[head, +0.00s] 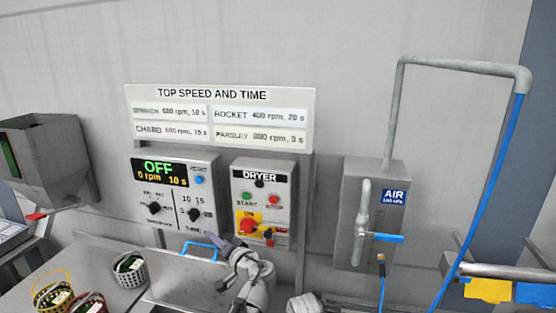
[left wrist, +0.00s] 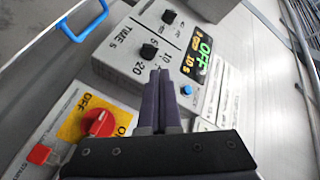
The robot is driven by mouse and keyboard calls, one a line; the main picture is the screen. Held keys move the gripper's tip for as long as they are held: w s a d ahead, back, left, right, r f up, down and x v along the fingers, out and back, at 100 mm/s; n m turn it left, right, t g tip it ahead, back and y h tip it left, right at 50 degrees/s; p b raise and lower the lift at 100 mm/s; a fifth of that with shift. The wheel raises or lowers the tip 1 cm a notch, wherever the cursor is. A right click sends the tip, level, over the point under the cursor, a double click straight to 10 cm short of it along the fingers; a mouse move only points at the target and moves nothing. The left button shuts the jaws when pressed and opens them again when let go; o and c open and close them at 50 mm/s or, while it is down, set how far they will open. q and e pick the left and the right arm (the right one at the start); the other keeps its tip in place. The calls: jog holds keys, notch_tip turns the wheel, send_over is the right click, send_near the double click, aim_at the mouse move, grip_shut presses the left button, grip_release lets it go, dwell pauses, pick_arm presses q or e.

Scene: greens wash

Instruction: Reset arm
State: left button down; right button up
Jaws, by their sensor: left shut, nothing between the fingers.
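My left gripper (head: 229,249) is in front of the lower edge of the control boxes in the head view, above the steel surface. In the left wrist view its two dark fingers (left wrist: 158,88) are together with nothing between them. They point toward the speed and time box (left wrist: 150,50), whose display reads OFF, 0 rpm, 10 s. The dryer box (head: 262,195) is just right of it, with a red switch (head: 248,225) on a yellow plate. I see no touch between the fingers and a control, though the gap is hard to judge. My right gripper is not in view.
A blue handle (head: 201,246) rises beside my gripper. An air box (head: 372,212) with a blue lever and hose is on the right. A grey hopper (head: 45,160) hangs at left.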

pick_arm(q)
jog(key=s+a+f+n+g+h, duration=0.2)
jog(key=s+f+g+h, duration=0.6)
jog(key=s+f, duration=0.8)
jog(key=s+d+f+m+g+h+b, duration=0.1)
jog(key=s+d+f+m+g+b, duration=0.1)
jog(key=s+d+f+b, duration=0.2)
jog(key=s+d+f+m+g+h+b, duration=0.1)
jog(key=s+d+f+m+g+b, duration=0.1)
jog(key=s+d+f+b, duration=0.3)
jog(key=d+f, duration=0.4)
jog(key=d, duration=0.4)
jog(key=shift+d+f+h+b, duration=0.15)
jog(key=shift+f+h+b, duration=0.15)
jog(key=shift+f+h, duration=0.1)
